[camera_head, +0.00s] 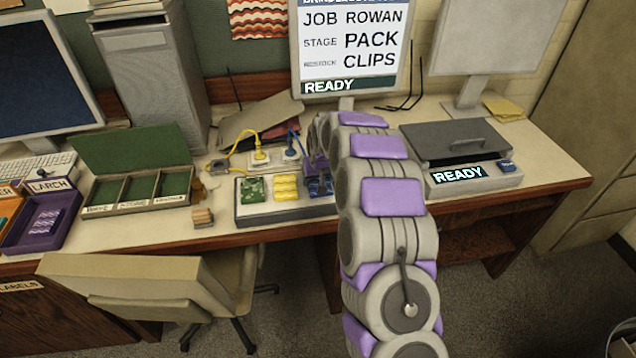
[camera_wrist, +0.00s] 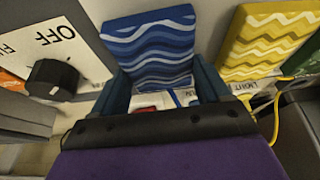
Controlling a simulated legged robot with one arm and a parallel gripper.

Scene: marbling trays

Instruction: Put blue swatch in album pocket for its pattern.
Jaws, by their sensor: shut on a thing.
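The blue swatch (camera_wrist: 150,48) has pale wavy bands and stands between the two fingers of my gripper (camera_wrist: 160,88) in the wrist view. The jaws are shut on it. In the head view the blue swatch (camera_head: 320,187) shows at the right end of a pale stand (camera_head: 290,213), partly hidden by my arm. I cannot tell whether it is clear of the stand. The album (camera_head: 150,206) lies open to the left, with a raised green lid and three green pockets. The pockets look empty; their front labels are too small to read.
A yellow zigzag swatch (camera_head: 286,187) and a green swatch (camera_head: 253,188) sit on the stand. A small wooden block (camera_head: 203,217) lies between album and stand. Yellow and blue cables (camera_head: 240,158) run behind. A purple LARCH tray (camera_head: 40,222) is left. A grey READY machine (camera_head: 458,158) is right.

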